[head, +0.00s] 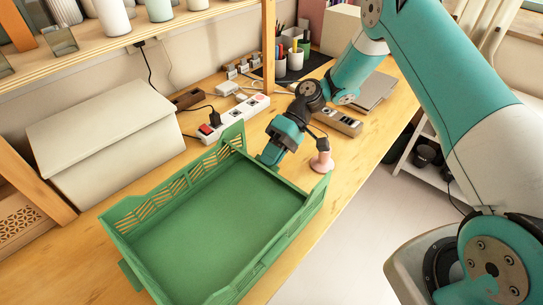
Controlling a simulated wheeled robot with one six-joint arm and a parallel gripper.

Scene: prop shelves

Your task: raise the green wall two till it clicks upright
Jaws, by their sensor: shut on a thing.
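A green crate (215,232) with slatted sides stands on the wooden table. Its long left wall (180,187) stands upright. My gripper (268,160) is at the crate's far end, fingers pointing down, shut on the green wall two there. The long right side (285,240) shows as a thin edge.
A small pink object (321,158) stands close beyond the crate's far right corner. A white power strip (234,118) with plugs lies behind. A white box (105,140) is at left. A wooden post (268,45) rises behind. Pen cups (295,58) stand farther back.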

